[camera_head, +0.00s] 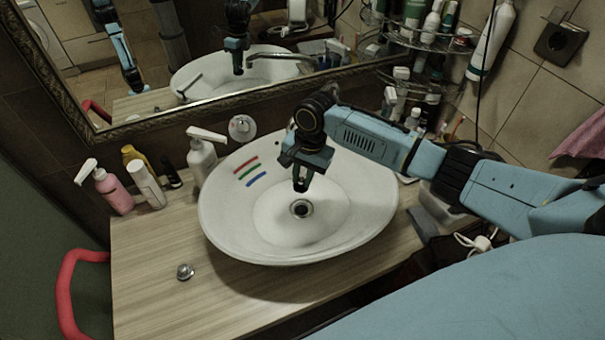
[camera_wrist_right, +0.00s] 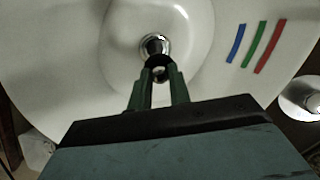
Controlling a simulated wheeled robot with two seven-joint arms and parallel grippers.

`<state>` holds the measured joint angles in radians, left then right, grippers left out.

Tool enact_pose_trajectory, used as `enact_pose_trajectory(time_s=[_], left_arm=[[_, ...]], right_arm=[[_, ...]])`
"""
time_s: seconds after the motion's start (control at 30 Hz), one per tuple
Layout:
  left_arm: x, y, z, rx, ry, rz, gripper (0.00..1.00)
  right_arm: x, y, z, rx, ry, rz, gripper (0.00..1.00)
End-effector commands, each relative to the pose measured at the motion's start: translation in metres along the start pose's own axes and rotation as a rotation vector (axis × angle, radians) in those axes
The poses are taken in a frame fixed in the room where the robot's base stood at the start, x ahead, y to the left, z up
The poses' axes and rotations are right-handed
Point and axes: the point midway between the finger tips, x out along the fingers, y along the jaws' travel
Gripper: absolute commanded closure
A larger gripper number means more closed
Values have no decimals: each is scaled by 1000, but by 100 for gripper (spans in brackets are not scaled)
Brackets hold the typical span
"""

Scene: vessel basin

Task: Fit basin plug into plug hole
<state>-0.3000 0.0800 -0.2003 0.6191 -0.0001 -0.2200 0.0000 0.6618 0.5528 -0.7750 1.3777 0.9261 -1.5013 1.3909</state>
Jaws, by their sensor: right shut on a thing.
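The white oval basin (camera_head: 375,205) stands on a wooden counter. Its plug hole (camera_head: 301,208) is a metal ring with a dark centre at the bowl's bottom; it also shows in the right wrist view (camera_wrist_right: 155,42). My right gripper (camera_head: 300,184) points down over the bowl, close to the hole. In the wrist view its fingers (camera_wrist_right: 159,76) are shut on a small dark piece with a shiny part, seemingly the basin plug (camera_wrist_right: 158,61). It overlaps the hole's near edge in that view; the gap to the hole cannot be told. My left gripper is not directly in view.
A small round metal piece (camera_head: 185,271) lies on the counter (camera_head: 150,300) left of the basin. A white pump bottle (camera_head: 201,160) and other bottles stand behind left. A mirror (camera_head: 150,103) is behind; crowded shelves (camera_head: 430,45) are at the back right.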

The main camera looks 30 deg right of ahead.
Motion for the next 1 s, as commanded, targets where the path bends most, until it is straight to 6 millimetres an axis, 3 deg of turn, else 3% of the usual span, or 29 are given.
enact_pose_trajectory(time_s=[0.47, 0.5, 0.67, 1.0], left_arm=[[7, 0, 1, -1, -1, 0, 59], [7, 0, 1, -1, -1, 0, 59], [7, 0, 1, -1, 0, 0, 59], [7, 0, 1, -1, 0, 0, 59]], right_arm=[[5, 0, -1, 0, 1, 0, 100], [5, 1, -1, 0, 1, 0, 76], [5, 1, -1, 0, 1, 0, 55], [5, 1, -1, 0, 1, 0, 55]])
